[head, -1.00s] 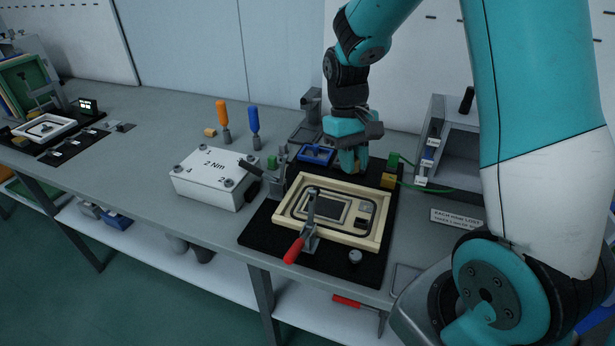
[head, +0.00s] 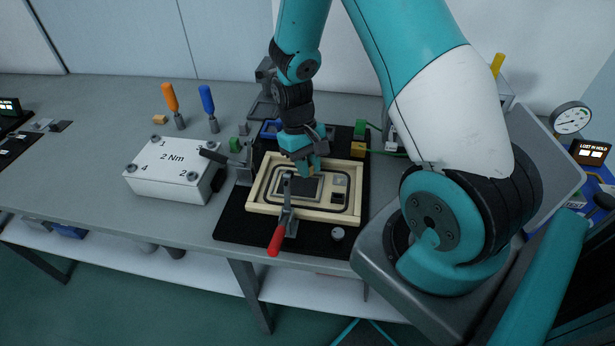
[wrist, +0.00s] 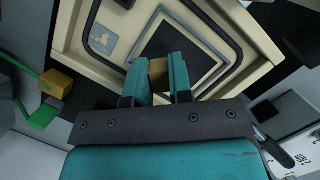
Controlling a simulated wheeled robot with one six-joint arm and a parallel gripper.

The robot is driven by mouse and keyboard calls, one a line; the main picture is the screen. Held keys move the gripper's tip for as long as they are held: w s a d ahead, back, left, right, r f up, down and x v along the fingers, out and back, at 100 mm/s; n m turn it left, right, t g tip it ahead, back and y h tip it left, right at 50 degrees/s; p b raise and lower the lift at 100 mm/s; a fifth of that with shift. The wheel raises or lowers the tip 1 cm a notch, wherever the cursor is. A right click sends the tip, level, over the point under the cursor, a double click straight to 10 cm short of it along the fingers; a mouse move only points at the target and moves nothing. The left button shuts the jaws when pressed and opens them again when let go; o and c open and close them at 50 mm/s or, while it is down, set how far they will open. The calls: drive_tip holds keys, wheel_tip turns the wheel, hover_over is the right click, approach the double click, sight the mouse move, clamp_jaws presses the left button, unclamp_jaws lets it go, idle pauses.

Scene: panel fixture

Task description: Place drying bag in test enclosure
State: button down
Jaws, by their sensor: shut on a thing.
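The test enclosure (head: 303,216) is a shallow cream-coloured open box with a black seal line around it, lying on a black mat. Inside are a dark rectangular panel (head: 298,188) and small square parts at the right. My gripper (head: 309,170) is above the back part of the enclosure, pointing down. In the wrist view its teal fingers (wrist: 159,72) are shut on a small tan block-like thing (wrist: 158,67), which appears to be the drying bag. It overlaps the dark panel there; whether it touches is unclear. The enclosure wall (wrist: 72,48) also shows in that view.
A toggle clamp with a red handle (head: 276,240) stands at the enclosure's front edge. A second dark clamp (head: 236,163) is at the left, beside a white "2 Nm" box (head: 170,170). Yellow (head: 358,149) and green (head: 360,130) blocks stand behind right.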

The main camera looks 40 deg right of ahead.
sight(308, 187)
drive_tip(key=shift+f, duration=2.25)
drive_tip(key=shift+f, duration=0.2)
drive_tip(key=c, duration=1)
unclamp_jaws()
drive_tip(key=shift+r, duration=0.1)
